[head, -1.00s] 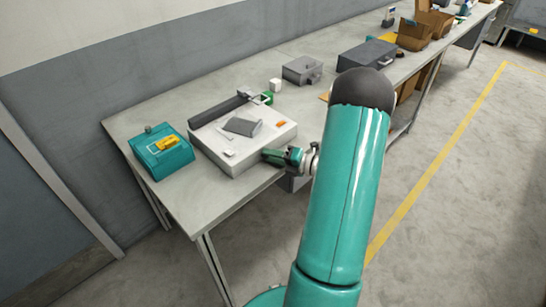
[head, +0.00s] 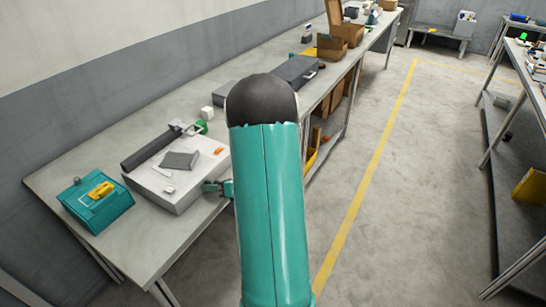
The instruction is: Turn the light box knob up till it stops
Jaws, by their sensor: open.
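A low white box (head: 147,178), which looks like the light box, sits on the near part of the grey bench. A dark bar lies along its back left edge. A flat grey piece (head: 180,160) and an orange item (head: 219,150) are on its top. I cannot make out a knob. My gripper (head: 211,187) is at the box's front right side, small in view and partly behind my arm. It is open and nothing shows between its fingers. I cannot tell whether it touches the box.
A teal case (head: 108,210) with a yellow item (head: 101,190) stands left of the box. A white cube (head: 207,113) and a green item (head: 201,127) are behind it. A dark case (head: 291,80) lies farther along the bench. The floor (head: 400,200) to the right is clear.

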